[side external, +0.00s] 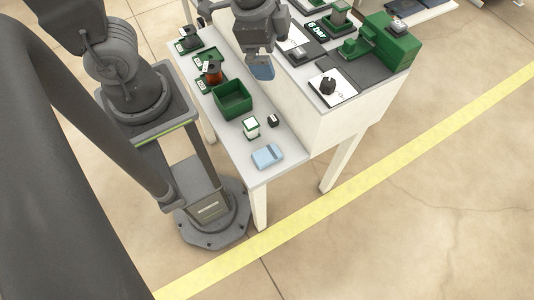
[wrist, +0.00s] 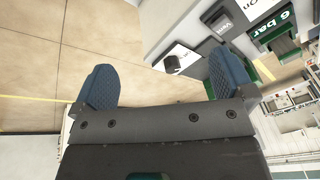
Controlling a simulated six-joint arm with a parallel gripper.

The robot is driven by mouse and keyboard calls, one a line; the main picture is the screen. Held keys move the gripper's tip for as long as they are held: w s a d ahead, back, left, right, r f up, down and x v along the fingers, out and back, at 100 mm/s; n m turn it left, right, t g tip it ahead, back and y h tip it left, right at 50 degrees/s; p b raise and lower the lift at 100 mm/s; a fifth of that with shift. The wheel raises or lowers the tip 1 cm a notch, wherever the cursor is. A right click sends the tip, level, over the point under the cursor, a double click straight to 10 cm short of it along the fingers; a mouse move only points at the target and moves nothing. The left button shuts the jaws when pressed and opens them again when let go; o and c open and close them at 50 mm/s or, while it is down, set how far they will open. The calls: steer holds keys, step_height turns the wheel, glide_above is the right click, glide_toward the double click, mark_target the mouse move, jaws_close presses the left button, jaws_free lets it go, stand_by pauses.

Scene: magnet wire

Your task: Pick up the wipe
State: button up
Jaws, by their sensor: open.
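The wipe (side external: 267,156) is a light blue, flat, folded piece with a darker band. It lies on the front end of the white lower table (side external: 228,138) in the side view. My gripper (side external: 262,72) is higher up and further back, near the edge of the raised bench, well apart from the wipe. In the wrist view my gripper (wrist: 162,76) shows two blue ridged fingers spread wide with nothing between them. The wipe does not show in the wrist view.
Behind the wipe stand a small white-and-green block (side external: 251,128), a black piece (side external: 273,120) and a green bin (side external: 233,99). A copper-coloured spool (side external: 212,72) sits further back. The raised bench (side external: 345,120) carries a green machine (side external: 388,42) and a black knob (side external: 328,86).

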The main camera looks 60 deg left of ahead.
steer(key=s+d+f+m+g, duration=0.1)
steer(key=d+f+m, duration=0.15)
steer(key=f, duration=0.25)
steer(key=d+f+m+g, duration=0.1)
steer(key=d+f+m, duration=0.1)
steer(key=f+m, duration=0.15)
steer(key=m+g, duration=0.1)
steer(key=m, duration=0.3)
glide_above(267, 155)
steer(key=shift+y, duration=0.4)
steer(key=f, duration=1.5)
steer(key=shift+w+d+f, duration=0.15)
steer(key=shift+d+f, duration=0.1)
steer(key=shift+a+f, duration=0.15)
steer(key=shift+f, duration=0.7)
steer(key=shift+a+f, duration=0.15)
steer(key=shift+f, duration=1.65)
steer(key=c, duration=0.8)
steer(key=shift+r, duration=0.2)
steer(key=shift+r, duration=4.85)
